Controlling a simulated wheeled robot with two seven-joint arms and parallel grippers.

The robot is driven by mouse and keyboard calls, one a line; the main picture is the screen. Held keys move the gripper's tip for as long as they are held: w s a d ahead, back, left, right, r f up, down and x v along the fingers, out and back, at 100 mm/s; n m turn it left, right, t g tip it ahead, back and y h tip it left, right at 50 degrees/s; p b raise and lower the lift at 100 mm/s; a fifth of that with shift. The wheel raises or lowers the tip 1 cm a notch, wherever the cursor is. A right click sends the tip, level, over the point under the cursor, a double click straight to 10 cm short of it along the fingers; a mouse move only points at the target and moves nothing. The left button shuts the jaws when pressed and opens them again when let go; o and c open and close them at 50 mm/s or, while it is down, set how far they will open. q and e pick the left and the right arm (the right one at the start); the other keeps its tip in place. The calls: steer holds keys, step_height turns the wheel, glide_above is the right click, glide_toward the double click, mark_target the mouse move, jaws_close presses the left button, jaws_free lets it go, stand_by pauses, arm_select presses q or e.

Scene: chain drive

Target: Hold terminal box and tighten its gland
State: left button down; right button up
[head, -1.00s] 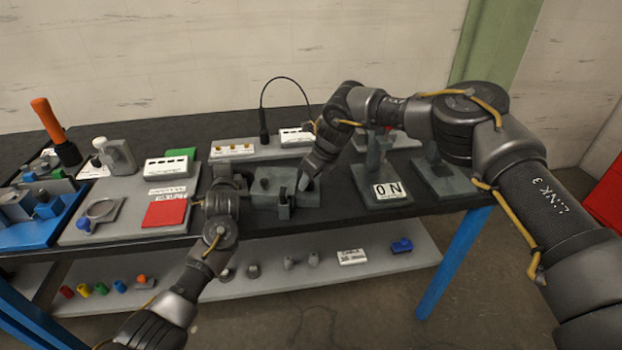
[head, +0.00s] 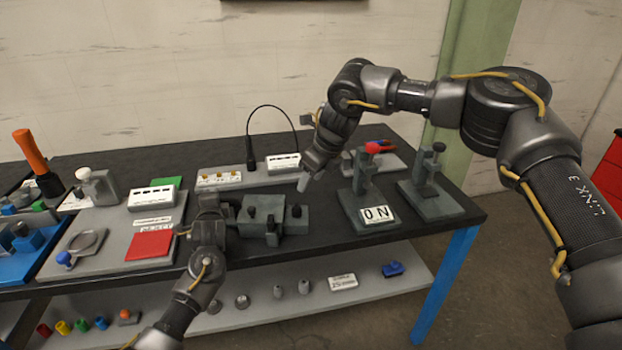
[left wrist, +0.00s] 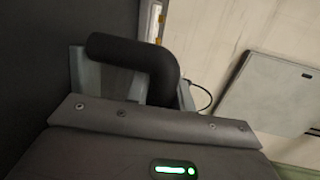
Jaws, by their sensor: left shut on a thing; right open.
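The grey-green terminal box (head: 262,207) lies near the front edge of the table, with dark knobs on top and a small block at its front. A dark round part at its right end (head: 296,211) may be the gland; I cannot tell for sure. My left gripper (head: 228,212) is shut at the box's left end; its fingertips are mostly hidden. In the left wrist view a black bent part (left wrist: 135,52) covers much of a grey-green surface. My right gripper (head: 304,182) is open and empty, above and behind the box's right end, apart from it.
A grey board with a red square (head: 153,246) is to the left. A strip with brass parts and a black cable (head: 250,150) stands behind. A lower shelf holds small parts.

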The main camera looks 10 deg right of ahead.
arm_select(q)
steer(key=c, duration=1.1)
jaws_free()
